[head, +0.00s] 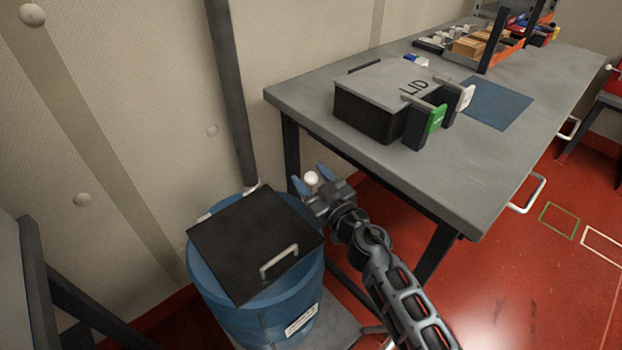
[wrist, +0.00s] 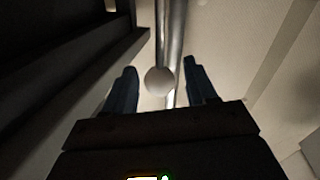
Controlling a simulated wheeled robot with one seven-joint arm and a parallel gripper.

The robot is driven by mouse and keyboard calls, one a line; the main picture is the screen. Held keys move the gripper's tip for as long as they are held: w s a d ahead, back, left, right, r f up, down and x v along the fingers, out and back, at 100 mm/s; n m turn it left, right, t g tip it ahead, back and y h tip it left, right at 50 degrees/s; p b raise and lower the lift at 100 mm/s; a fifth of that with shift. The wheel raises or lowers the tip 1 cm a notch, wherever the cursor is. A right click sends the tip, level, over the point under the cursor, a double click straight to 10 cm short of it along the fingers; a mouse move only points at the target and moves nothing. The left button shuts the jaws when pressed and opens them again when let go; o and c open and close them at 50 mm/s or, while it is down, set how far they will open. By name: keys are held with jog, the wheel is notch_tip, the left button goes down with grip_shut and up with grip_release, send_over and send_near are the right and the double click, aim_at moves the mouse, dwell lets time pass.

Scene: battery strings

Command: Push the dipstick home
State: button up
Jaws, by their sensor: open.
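The dipstick's white ball knob (head: 311,178) shows beside the blue drum (head: 225,290), at its upper right. My gripper (head: 310,176) is open, with its blue fingers on either side of the knob in the picture. In the wrist view the pale round knob (wrist: 159,81) lies between the two open fingers. I cannot tell whether either finger touches it. The dipstick's shaft and its lower end are hidden or too unclear to make out.
A black square lid (head: 235,245) with a white handle (head: 279,263) lies on the drum. A grey pipe (head: 232,95) rises behind it. A grey workbench (head: 440,190) with a black box marked LID (head: 368,112) stands to the right. Red floor is open farther right.

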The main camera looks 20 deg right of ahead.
jog(key=shift+w, duration=0.25)
grip_shut()
dwell(0.4)
